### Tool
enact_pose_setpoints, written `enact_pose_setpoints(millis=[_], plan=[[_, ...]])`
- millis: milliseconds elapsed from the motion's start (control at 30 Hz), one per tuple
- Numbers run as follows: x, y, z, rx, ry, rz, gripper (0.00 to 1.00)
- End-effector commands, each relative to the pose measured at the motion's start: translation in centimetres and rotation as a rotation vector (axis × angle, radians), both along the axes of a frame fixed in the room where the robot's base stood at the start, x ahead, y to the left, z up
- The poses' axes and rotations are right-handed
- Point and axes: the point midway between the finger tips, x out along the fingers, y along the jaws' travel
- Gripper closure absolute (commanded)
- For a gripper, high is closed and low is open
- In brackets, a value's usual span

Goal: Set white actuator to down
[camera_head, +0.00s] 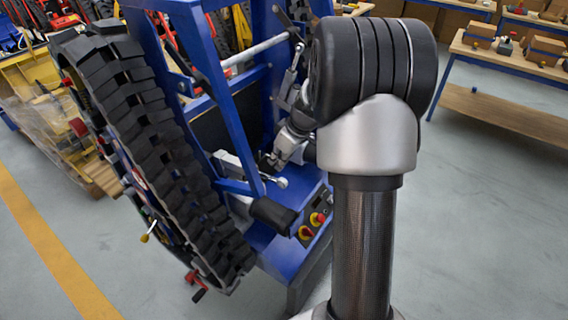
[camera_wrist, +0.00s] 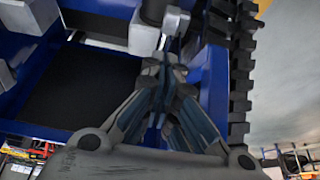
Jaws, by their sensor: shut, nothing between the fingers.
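My gripper (camera_head: 273,161) reaches into the blue frame of the tracked carrier, mostly behind my own arm in the head view. In the wrist view its fingers (camera_wrist: 168,66) are together with nothing between them. A white-grey part that looks like the white actuator (camera_head: 238,172) lies inside the frame, just left of the gripper, with a ball-ended lever (camera_head: 281,182) beside it. In the wrist view a white-grey block (camera_wrist: 146,38) sits just beyond the fingertips. I cannot tell whether they touch, nor which position the actuator is in.
The black track (camera_head: 160,150) runs along the carrier's left side and shows right of the gripper in the wrist view (camera_wrist: 242,70). Blue frame bars (camera_head: 222,85) surround the arm's end. A control box with red and yellow knobs (camera_head: 312,222) sits below. Open floor lies right.

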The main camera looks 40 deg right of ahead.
Motion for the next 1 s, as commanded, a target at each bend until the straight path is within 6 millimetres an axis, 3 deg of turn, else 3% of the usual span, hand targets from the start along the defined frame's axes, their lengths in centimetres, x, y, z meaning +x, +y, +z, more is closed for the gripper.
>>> enact_pose_setpoints(millis=[33, 200, 400, 800, 900, 1000], plan=[[0.6, 0.6, 1.8, -0.002, -0.003, 0.004, 1.0], [-2.8, -0.9, 4.0, -0.003, -0.003, -0.005, 1.0], [-5.5, -1.8, 6.2, -0.001, -0.001, -0.004, 1.0], [-6.9, -2.2, 7.2, -0.001, 0.0, 0.0, 1.0], [-6.9, -1.4, 7.8, -0.001, 0.001, -0.001, 1.0], [-7.3, 1.6, 9.6, -0.002, 0.012, -0.005, 1.0]])
